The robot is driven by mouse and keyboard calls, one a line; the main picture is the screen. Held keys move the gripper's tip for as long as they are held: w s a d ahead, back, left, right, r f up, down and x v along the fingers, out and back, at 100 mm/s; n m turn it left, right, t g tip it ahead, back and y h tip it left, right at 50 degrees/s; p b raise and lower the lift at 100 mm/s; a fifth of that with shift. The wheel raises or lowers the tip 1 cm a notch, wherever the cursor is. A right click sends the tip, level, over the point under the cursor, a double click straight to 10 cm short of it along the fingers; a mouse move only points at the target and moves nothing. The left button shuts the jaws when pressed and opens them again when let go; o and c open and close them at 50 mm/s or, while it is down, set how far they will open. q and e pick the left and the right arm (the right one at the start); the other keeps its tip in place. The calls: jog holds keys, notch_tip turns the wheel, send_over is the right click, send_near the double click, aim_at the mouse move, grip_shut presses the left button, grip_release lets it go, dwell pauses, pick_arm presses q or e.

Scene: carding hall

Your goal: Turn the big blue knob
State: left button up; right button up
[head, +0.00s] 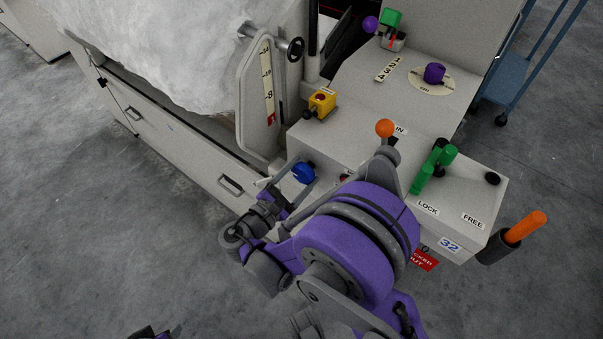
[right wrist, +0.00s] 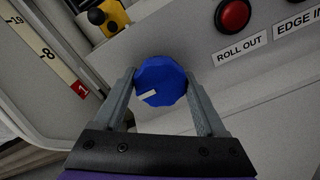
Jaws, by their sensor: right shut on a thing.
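The big blue knob (head: 303,173) is on the front face of the grey control panel in the head view. In the right wrist view the blue knob (right wrist: 161,82) is round and faceted, with a white mark at its lower left. My right gripper (head: 298,178) has its fingers on either side of the knob. The right wrist view shows the two grey fingers (right wrist: 162,85) shut on it. My left gripper is not clearly in view; only a dark and purple part of mine shows at the bottom edge of the head view.
A yellow box (head: 321,103) with a dark button sits above the knob. A red button (right wrist: 233,15) labelled ROLL OUT is to its right. Floor at left is clear.

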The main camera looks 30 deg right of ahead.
jog(key=c, duration=0.4)
jog(key=m, duration=0.3)
jog(key=shift+m, duration=2.6)
jog(key=o, duration=1.3)
jog(key=shift+o, duration=0.2)
jog(key=shift+a, duration=0.1)
